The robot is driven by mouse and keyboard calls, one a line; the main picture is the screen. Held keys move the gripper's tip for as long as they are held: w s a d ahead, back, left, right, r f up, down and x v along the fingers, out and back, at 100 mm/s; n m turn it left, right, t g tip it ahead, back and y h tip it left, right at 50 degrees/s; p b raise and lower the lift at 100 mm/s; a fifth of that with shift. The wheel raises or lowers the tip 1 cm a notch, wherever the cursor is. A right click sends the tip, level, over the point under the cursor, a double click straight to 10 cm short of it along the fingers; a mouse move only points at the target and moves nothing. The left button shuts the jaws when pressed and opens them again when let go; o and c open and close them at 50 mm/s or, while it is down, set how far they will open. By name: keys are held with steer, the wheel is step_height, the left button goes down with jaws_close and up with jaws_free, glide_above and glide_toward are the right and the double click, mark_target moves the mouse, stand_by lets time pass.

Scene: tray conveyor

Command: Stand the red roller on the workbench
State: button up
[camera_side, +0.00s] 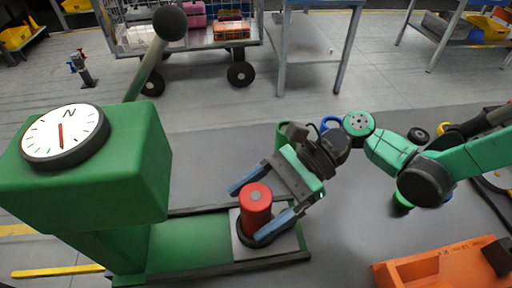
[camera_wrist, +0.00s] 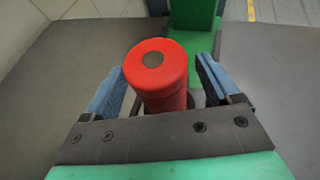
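The red roller (camera_side: 257,203) stands upright on the pale plate (camera_side: 238,238) of a green dial machine (camera_side: 110,150) in the side view. It has a small grey disc in the middle of its top. My gripper (camera_side: 247,213) reaches in from the right, its two blue fingers open on either side of the roller. In the wrist view the roller (camera_wrist: 160,80) stands between the fingers of my gripper (camera_wrist: 160,68), with a gap showing on each side. The roller's lower part is partly hidden there by my gripper. The grey workbench (camera_side: 345,245) spreads to the right of the machine.
An orange bin (camera_side: 430,265) sits at the front right of the workbench. The machine's lever with a dark ball (camera_side: 170,23) rises at the upper left. Blue and green round items lie near my arm. Bare bench lies between the machine's base and the orange bin.

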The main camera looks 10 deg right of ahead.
steer(key=w+d+r+n+t+h, duration=0.2)
steer(key=d+n+t+h, duration=0.2)
steer(key=d, duration=0.7)
steer(key=w+d+r+n+t+h, duration=0.2)
steer(key=d+r+n+t+h, duration=0.1)
steer(key=d, duration=0.8)
steer(key=shift+w+r+n+t+h, duration=0.3)
steer(key=shift+n+t+h, duration=0.4)
steer(key=shift+t, duration=0.4)
steer(key=shift+o, duration=0.4)
steer(key=s+d+n+t+h, duration=0.2)
steer(key=d+n+h, duration=0.2)
steer(key=d, duration=0.4)
steer(key=shift+d+r+n+t, duration=0.25)
steer(key=shift+r+n, duration=0.2)
steer(key=shift+n, duration=0.35)
steer(key=shift+a, duration=0.1)
